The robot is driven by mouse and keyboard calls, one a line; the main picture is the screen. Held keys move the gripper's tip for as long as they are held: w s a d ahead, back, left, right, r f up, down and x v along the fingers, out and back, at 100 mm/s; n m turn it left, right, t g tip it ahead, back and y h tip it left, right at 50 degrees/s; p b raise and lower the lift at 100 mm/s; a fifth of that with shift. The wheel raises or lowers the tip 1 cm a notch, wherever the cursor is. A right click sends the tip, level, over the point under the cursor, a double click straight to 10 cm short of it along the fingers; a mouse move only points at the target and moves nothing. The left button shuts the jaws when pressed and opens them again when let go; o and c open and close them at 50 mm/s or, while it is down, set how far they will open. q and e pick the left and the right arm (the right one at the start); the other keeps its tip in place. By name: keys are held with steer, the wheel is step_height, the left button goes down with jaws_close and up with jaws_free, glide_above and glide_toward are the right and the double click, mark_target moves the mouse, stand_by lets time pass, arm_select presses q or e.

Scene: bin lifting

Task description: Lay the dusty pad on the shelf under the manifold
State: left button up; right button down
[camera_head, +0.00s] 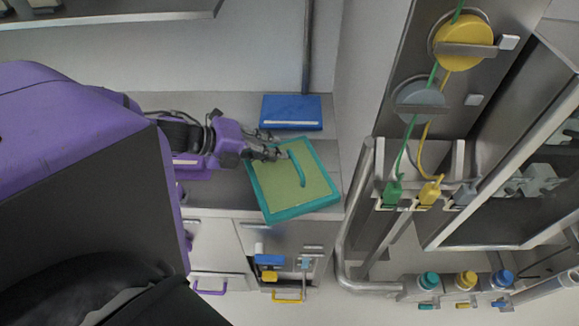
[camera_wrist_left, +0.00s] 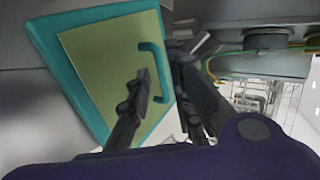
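A pad with a teal rim and a dull yellow-green face (camera_head: 318,178), likely the dusty pad, is at the counter's front edge in the head view, turned at an angle. I cannot tell whether it rests on the counter or is above it. Its teal handle (camera_head: 297,168) also shows in the left wrist view (camera_wrist_left: 159,70). My left gripper (camera_head: 277,145) is open at the handle's upper end. In the wrist view its fingers (camera_wrist_left: 162,68) are spread, on either side of the handle. Pipework with coloured knobs (camera_head: 466,281), possibly the manifold, is at lower right. My right gripper is out of view.
A blue flat block (camera_head: 292,112) lies on the counter (camera_head: 218,199) behind the pad. Yellow (camera_head: 464,42) and grey reels with cables hang at upper right. A thick grey pipe (camera_head: 352,215) stands right of the counter. Drawers and an open compartment are below.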

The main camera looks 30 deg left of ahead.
mark_target(290, 155)
arm_select(q)
steer(key=shift+b+x, duration=0.4)
steer(key=shift+x, duration=2.55)
steer(key=shift+s, duration=0.1)
steer(key=shift+c, duration=0.5)
steer(key=shift+a, duration=0.1)
jaws_close()
